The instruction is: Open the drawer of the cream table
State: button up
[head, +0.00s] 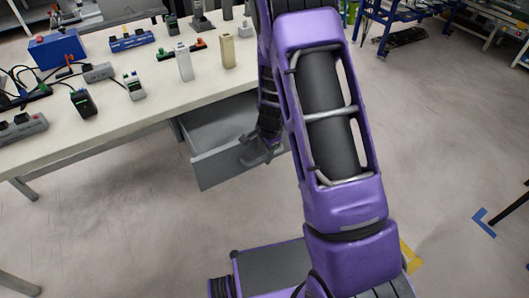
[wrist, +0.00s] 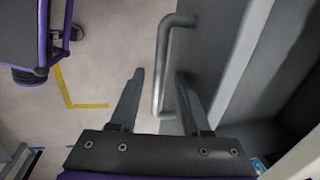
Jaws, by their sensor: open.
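The cream table (head: 150,120) fills the left of the head view. Its grey drawer (head: 215,169) stands pulled out below the tabletop, and part of the inside shows. In the wrist view the drawer front (wrist: 206,45) is at the right, with the inside (wrist: 285,85) beyond its rim. A grey bar handle (wrist: 161,65) stands off the front. My gripper (head: 258,153) is at the drawer front in the head view. In the wrist view my gripper (wrist: 160,75) is open, with a finger on each side of the handle and gaps visible. My arm hides the drawer's right part.
A blue box (head: 57,48), a white block (head: 184,62), a beige block (head: 227,50) and several small devices stand on the tabletop. Blue-framed racks (head: 395,20) stand at the back right. The floor in front of the drawer is clear except for my base.

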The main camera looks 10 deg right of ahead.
jog(key=s+d+r+p, duration=0.1)
jog(key=s+r+p, duration=0.2)
jog(key=r, duration=1.4)
jog(key=shift+p, duration=0.45)
